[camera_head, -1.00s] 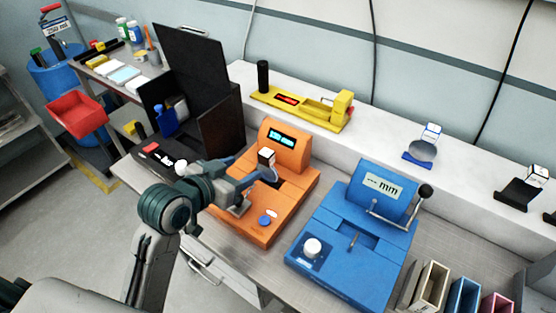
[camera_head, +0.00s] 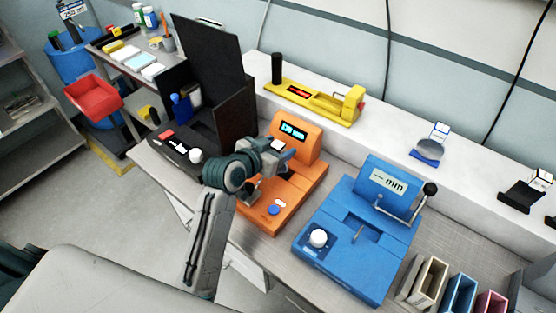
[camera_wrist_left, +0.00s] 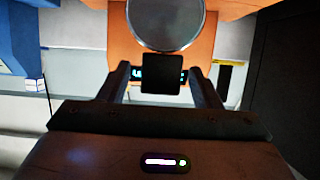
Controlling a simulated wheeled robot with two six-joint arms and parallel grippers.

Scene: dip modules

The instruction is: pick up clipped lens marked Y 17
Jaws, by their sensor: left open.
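In the left wrist view, a round grey lens (camera_wrist_left: 166,22) with a black clip (camera_wrist_left: 162,73) sits at the orange device. My left gripper (camera_wrist_left: 152,80) is open, with one finger on each side of the clip and visible gaps to it. In the head view, my left gripper (camera_head: 272,163) is over the orange device (camera_head: 296,190) and largely hides the lens there; a small white tag top (camera_head: 278,146) shows beside it. The marking Y 17 cannot be read. My right gripper is not in view.
A blue device (camera_head: 350,240) with a lever stands to the right. A blue-clipped lens (camera_head: 428,149) and a black-clipped item (camera_head: 522,198) rest on the white ledge, near a yellow device (camera_head: 315,103). A tall black box (camera_head: 210,70) stands behind left.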

